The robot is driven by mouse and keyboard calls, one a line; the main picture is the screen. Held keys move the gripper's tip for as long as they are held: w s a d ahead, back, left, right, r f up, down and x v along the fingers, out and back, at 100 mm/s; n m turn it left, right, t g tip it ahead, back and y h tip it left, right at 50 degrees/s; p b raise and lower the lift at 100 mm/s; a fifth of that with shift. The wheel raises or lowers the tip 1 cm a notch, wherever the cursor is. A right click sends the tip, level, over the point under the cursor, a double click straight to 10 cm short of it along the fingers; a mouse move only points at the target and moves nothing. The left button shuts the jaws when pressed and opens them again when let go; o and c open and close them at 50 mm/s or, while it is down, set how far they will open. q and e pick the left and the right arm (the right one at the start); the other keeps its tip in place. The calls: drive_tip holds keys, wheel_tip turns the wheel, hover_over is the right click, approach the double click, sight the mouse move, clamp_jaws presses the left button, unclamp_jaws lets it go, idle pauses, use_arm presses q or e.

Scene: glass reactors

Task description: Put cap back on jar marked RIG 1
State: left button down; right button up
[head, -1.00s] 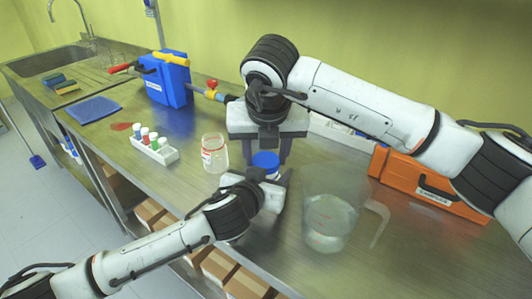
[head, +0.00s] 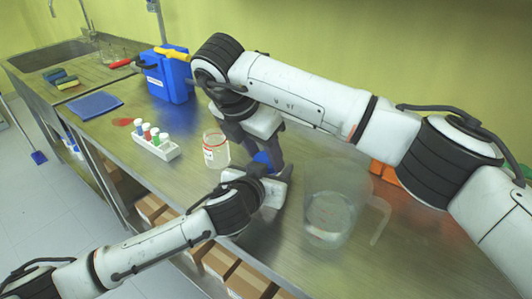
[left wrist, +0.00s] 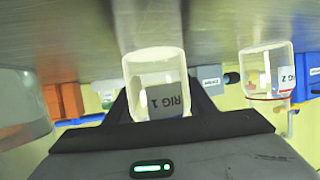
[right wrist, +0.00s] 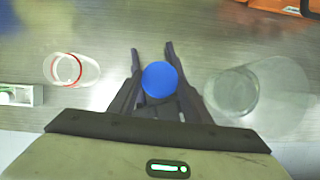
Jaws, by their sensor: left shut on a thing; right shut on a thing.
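The jar marked RIG 1 (left wrist: 162,85) is clear glass with a grey label and shows upside down in the left wrist view. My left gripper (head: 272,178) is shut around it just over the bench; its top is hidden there. The blue cap (head: 263,158) is right above the left gripper, partly hidden by my right gripper (head: 258,148), which is shut on it from above. In the right wrist view the round cap (right wrist: 160,80) is over the left gripper's fingers. I cannot tell whether it is seated on the jar.
A clear jar with a red ring (head: 216,152), marked RIG 2, stands close at left. A large clear jug (head: 332,205) holding liquid stands close at right. A white vial rack (head: 160,148) and a blue container (head: 168,78) are further left. An orange case (head: 384,173) is partly hidden at right.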

drive_tip(key=shift+r+m, duration=0.1)
drive_tip(key=shift+m, duration=0.5)
drive_tip(key=o, duration=1.1)
drive_tip(key=shift+r, duration=2.25)
drive_tip(key=shift+c, duration=0.5)
